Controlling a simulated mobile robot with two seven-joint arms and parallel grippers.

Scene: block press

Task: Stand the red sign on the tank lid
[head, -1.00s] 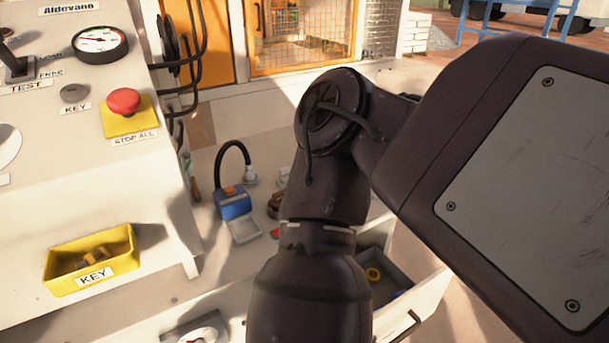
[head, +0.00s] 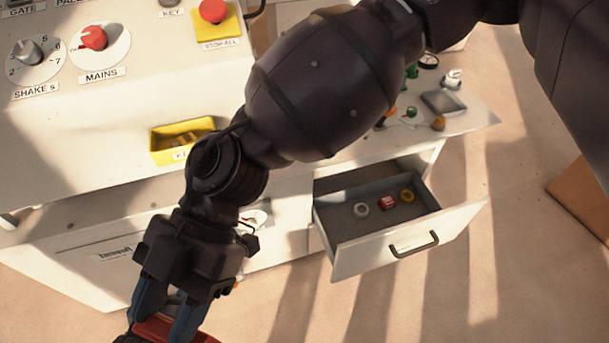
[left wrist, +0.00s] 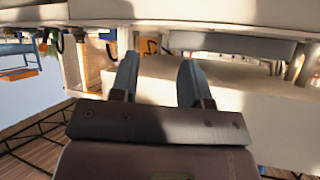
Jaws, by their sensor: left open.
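A small red piece with white marking (head: 388,201) lies in the open drawer; it may be the red sign, but it is too small to be sure. I cannot pick out the tank lid. My right gripper (head: 168,312), its arm coming in from the right, is low at the bottom left of the head view. Its blue fingers are spread around or over a larger red thing (head: 205,338), cut off by the frame; I cannot tell if it is gripped. My left gripper (left wrist: 154,80) shows only in the left wrist view, open and empty below a pale bench edge.
A yellow KEY tray (head: 160,147) sits on the console (head: 90,130). Small parts and a grey tray (head: 443,103) stand on the bench right.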

